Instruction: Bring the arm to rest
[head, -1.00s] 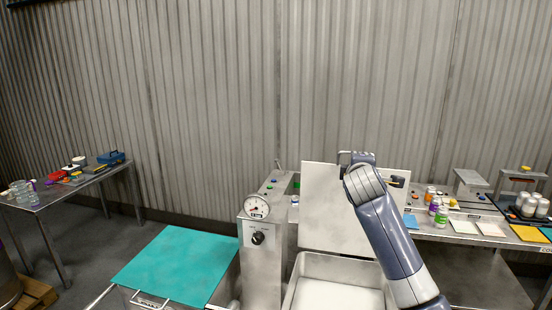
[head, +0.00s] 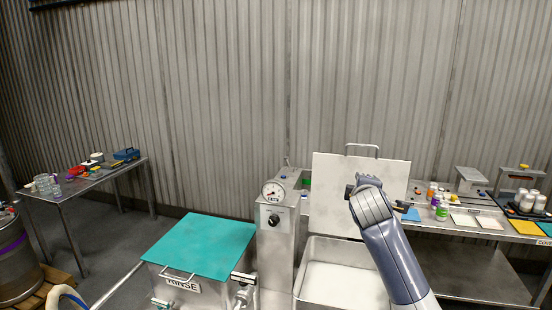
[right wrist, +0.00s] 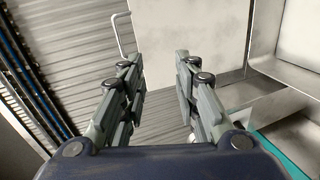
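My right arm (head: 392,262) rises in front of the raised white lid (head: 333,185) of a basin in the head view. My right gripper (head: 351,191) is in front of the lid, below its top handle (head: 362,147), and partly hidden by its wrist. In the right wrist view the fingers of the right gripper (right wrist: 156,64) are spread apart with nothing between them. The lid (right wrist: 205,35) and its handle (right wrist: 122,32) lie beyond the fingertips, and the handle is outside the grip. My left gripper is not in view.
The white open basin (head: 345,282) is below the lid. A gauge post (head: 274,235) and a teal-topped rinse tank (head: 200,245) stand left. A bench (head: 450,236) with bottles and trays (head: 467,221) is right. A side table (head: 75,188) stands far left.

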